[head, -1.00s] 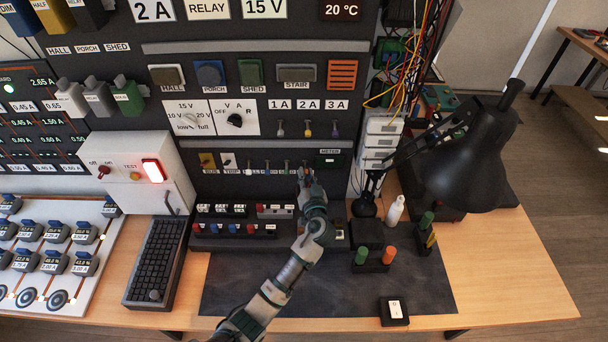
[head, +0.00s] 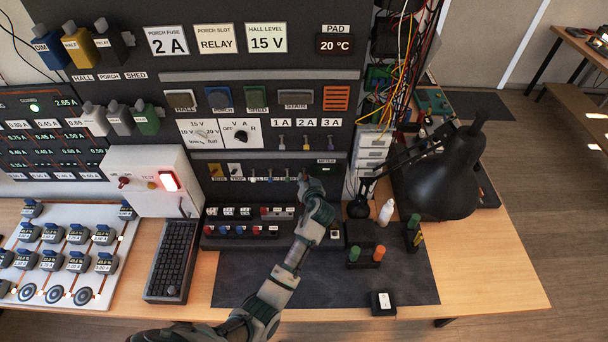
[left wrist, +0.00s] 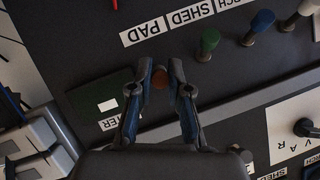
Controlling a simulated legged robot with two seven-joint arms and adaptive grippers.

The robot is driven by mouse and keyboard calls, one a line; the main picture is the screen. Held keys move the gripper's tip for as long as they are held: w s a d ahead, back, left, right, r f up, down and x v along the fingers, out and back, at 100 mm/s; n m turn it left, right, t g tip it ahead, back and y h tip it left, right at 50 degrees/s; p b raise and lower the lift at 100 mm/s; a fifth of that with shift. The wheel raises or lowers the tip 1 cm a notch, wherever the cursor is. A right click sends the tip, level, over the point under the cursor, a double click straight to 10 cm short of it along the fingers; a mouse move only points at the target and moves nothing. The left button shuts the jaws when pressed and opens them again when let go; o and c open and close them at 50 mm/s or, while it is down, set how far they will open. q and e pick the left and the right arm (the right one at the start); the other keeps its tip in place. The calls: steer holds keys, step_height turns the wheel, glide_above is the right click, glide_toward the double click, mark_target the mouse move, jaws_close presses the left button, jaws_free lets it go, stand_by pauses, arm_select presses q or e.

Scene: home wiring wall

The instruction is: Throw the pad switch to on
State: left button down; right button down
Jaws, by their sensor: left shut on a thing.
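In the left wrist view, which is turned upside down, the pad switch's orange-brown knob (left wrist: 160,80) lies between the fingertips of my left gripper (left wrist: 161,78), which is shut on it. The knob sits farther from the SHED PAD label strip (left wrist: 180,22) than the green shed knob (left wrist: 209,40) does from it. The lever's base is hidden. In the head view my left gripper (head: 304,182) is at the right end of the lower switch row, and it hides the pad switch. The PAD display (head: 335,45) reads 20 °C. My right gripper is not in view.
Blue (left wrist: 262,21) and white knobs stand along the row beyond the green one. The METER panel (head: 326,170) is close beside my gripper. A black lamp (head: 440,175) stands right of the wall.

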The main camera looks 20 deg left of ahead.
mark_target(306, 176)
arm_select(q)
steer(key=r+g+p, duration=0.1)
steer(key=p, duration=0.2)
steer(key=r+g+h+p, duration=0.1)
steer(key=g+p, duration=0.1)
steer(key=p, duration=0.1)
steer(key=shift+w+d+r, duration=0.1)
steer(key=shift+w+r, duration=0.25)
steer(key=shift+r, duration=0.05)
steer(key=shift+w+m+g+h+p, duration=0.1)
steer(key=shift+m+g+h+p, duration=0.2)
steer(key=shift+g+p, duration=0.2)
steer(key=shift+w+r+g, duration=0.1)
steer(key=shift+g, duration=0.5)
steer(key=shift+h, duration=0.3)
steer(key=c, duration=1.4)
jaws_free()
steer(key=shift+o, duration=1.4)
steer(key=shift+w+g, duration=0.1)
steer(key=shift+g, duration=0.2)
steer(key=shift+f, duration=0.2)
